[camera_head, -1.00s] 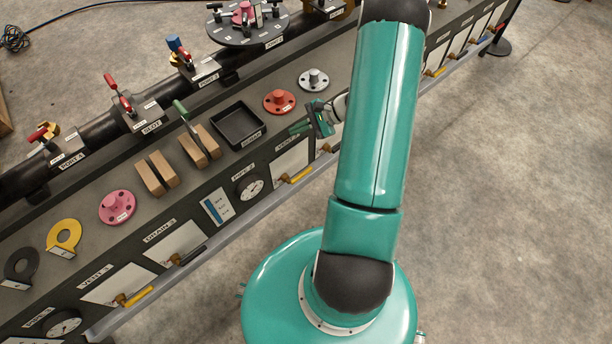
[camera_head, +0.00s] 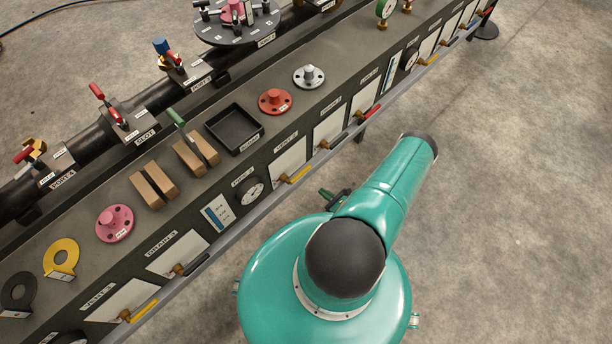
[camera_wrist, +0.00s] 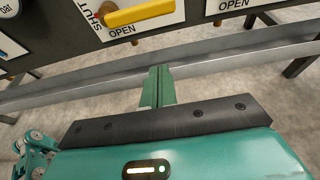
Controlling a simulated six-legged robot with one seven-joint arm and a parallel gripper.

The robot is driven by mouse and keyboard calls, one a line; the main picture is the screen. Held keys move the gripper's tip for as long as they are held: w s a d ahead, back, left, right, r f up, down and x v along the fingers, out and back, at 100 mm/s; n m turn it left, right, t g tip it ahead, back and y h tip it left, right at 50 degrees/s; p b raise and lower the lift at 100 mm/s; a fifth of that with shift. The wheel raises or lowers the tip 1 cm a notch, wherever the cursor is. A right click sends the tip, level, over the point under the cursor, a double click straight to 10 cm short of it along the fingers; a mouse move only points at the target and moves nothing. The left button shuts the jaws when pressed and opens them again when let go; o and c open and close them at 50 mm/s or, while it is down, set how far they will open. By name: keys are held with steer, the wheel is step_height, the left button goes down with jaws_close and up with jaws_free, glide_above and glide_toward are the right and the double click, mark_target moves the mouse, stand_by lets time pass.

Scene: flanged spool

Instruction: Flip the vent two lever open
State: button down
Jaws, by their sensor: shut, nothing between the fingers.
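The vent two lever is the yellow lever (camera_head: 297,175) on a white plate on the bench's front face, under a label that seems to read VENT 2. In the wrist view the yellow lever (camera_wrist: 140,15) lies roughly level at the top, with SHUT printed upright at its left and OPEN just below it. My gripper (camera_head: 326,194) is below and right of the lever in the head view, partly hidden by my body. In the wrist view my gripper's green fingers (camera_wrist: 157,86) are together and empty, apart from the lever.
A grey rail (camera_wrist: 220,62) runs along the bench front between my fingers and the lever. The floor at right is clear.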

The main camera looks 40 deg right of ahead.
steer(key=shift+s, duration=0.1)
steer(key=w, duration=0.9)
steer(key=shift+w+a+r, duration=0.2)
steer(key=shift+r, duration=0.15)
stand_by(0.3)
